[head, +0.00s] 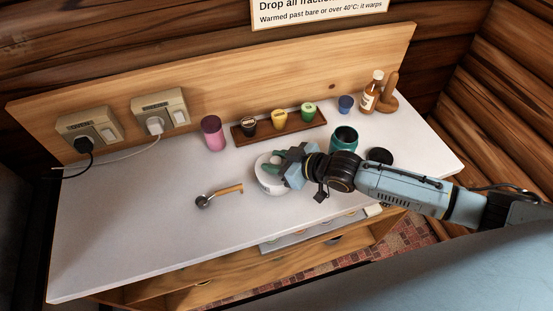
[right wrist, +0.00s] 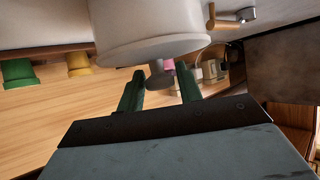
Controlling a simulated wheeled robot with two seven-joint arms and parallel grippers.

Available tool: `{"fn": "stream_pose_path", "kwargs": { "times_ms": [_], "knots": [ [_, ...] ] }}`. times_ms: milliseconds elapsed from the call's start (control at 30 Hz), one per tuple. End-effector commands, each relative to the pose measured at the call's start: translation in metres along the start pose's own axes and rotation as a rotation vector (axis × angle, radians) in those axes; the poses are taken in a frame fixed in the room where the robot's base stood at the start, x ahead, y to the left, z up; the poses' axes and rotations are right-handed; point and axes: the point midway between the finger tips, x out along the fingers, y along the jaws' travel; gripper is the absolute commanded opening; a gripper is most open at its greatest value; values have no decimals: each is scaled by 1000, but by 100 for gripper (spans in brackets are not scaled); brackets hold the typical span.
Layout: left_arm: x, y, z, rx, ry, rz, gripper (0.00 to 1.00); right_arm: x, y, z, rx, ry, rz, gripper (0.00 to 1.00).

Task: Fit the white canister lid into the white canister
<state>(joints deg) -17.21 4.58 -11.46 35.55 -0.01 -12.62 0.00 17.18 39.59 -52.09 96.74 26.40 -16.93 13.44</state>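The white canister (head: 267,186) stands on the counter, partly covered by my right gripper in the head view. In the right wrist view, which is turned over, the white canister (right wrist: 150,18) fills the top. The white canister lid (right wrist: 165,47) shows as a pale rim at the canister's mouth, with a grey knob (right wrist: 158,76). I cannot tell whether the lid is fully seated. My right gripper (right wrist: 158,92) is open, its green fingers on either side of the knob with gaps visible. In the head view this gripper (head: 269,164) is over the canister's top. My left gripper is not in view.
A ladle-like tool (head: 222,194) lies to the left on the counter. A pink canister (head: 212,133), a brown tray (head: 290,130) with small cups and a teal canister (head: 344,136) stand behind. A black round piece (head: 380,156) lies near my arm. The counter's front left is clear.

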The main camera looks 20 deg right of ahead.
Motion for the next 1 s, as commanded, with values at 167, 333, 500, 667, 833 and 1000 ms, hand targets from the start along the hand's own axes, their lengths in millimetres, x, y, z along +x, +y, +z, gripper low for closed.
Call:
{"fn": "stream_pose_path", "kwargs": {
  "times_ms": [167, 333, 500, 667, 833, 1000],
  "knots": [
    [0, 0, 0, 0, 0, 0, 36, 0, 0, -1, 0, 0, 0, 54],
    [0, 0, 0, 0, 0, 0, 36, 0, 0, 0, 0, 0, 0, 54],
    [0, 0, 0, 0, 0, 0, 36, -7, 0, 0, 0, -1, 0, 54],
    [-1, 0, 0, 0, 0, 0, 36, -30, 0, 1, -1, -3, 0, 54],
    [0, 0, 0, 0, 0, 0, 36, -70, 0, 2, -2, -5, 0, 54],
    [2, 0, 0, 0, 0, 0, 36, -106, 0, 2, -1, -4, -1, 54]
  ]
}}
